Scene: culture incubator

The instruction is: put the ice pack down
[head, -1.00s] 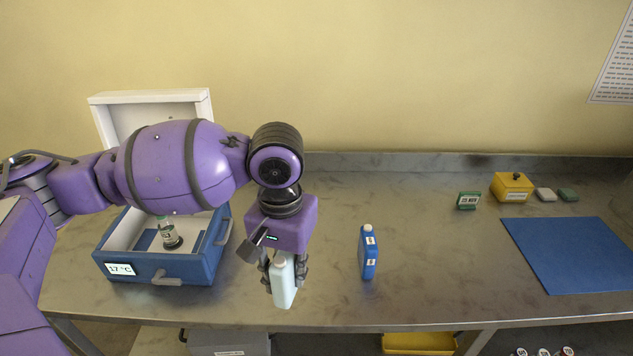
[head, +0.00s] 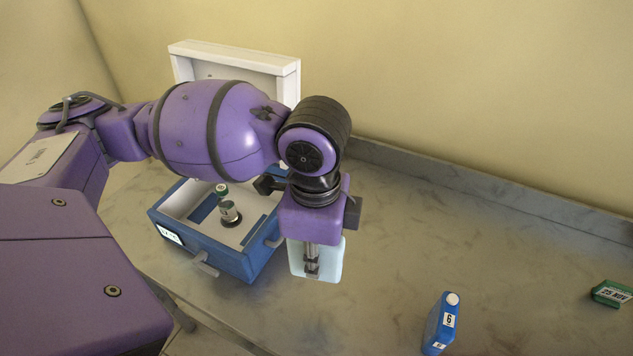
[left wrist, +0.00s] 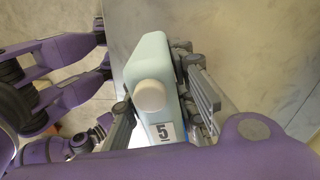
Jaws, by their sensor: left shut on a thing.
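My left gripper (head: 312,262) is shut on a pale blue-white ice pack (head: 331,262) and holds it upright, fingers pointing down, just right of the blue box. In the left wrist view the ice pack (left wrist: 153,62) shows a white cap and a label with the number 5 between the fingers (left wrist: 165,110). I cannot tell whether its bottom touches the bench. A second, darker blue ice pack (head: 441,325) labelled 6 stands on the bench at the lower right.
The open blue incubator box (head: 228,262) has its white lid (head: 236,68) raised behind; a vial (head: 229,212) stands inside. A green date block (head: 612,293) is at the far right. The metal bench (head: 415,235) right of my gripper is clear.

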